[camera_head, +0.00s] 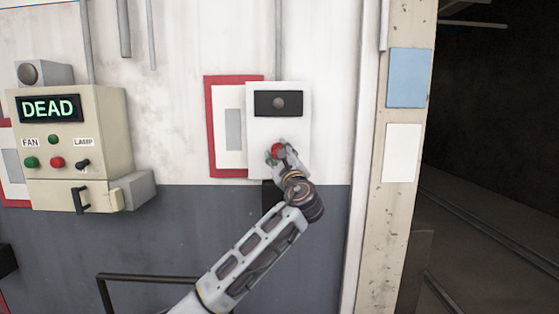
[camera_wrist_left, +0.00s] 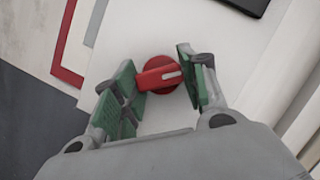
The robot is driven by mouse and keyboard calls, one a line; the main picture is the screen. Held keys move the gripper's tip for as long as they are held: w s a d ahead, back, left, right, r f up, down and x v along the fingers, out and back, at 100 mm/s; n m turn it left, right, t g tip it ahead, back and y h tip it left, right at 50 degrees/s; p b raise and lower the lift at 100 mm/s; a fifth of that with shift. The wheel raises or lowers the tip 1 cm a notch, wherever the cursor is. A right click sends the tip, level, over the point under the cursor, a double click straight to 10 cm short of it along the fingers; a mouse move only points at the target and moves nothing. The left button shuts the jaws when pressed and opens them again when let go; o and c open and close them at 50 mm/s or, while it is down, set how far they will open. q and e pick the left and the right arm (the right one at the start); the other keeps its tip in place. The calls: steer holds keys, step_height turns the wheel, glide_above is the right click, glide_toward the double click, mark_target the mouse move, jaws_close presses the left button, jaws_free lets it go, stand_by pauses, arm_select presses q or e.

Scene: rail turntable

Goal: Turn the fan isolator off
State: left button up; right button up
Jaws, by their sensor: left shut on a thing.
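The fan isolator is a white box (camera_head: 296,122) on the wall with a black panel (camera_head: 278,103) near its top and a red rotary knob (camera_head: 277,150) lower down. My left gripper (camera_head: 282,155) is at the knob and partly covers it. In the left wrist view the red knob (camera_wrist_left: 160,75) has a pale mark on its handle, and the green finger pads of the left gripper (camera_wrist_left: 160,85) are closed on it from both sides. The label on the box, if any, cannot be read. My right gripper is not in view.
A beige control box (camera_head: 110,165) at left has a display reading DEAD (camera_head: 48,108), FAN and LAMP labels, buttons and a black handle (camera_head: 78,200). A red-framed plate (camera_head: 211,130) is beside the isolator. A dark railing (camera_head: 150,278) is below; a dark opening (camera_head: 500,130) is at right.

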arm_select(q)
steer(key=n+g, duration=0.1)
steer(key=n, duration=0.2)
steer(key=n+g+y, duration=0.1)
steer(key=n, duration=0.2)
steer(key=shift+d+n, duration=0.1)
steer(key=shift+n, duration=0.2)
steer(key=shift+r+n+g, duration=0.1)
steer(key=shift+n+g, duration=0.9)
steer(key=shift+n, duration=1.3)
steer(key=o, duration=1)
steer(key=shift+s, duration=0.15)
steer(key=v, duration=0.7)
steer(key=shift+d, duration=0.1)
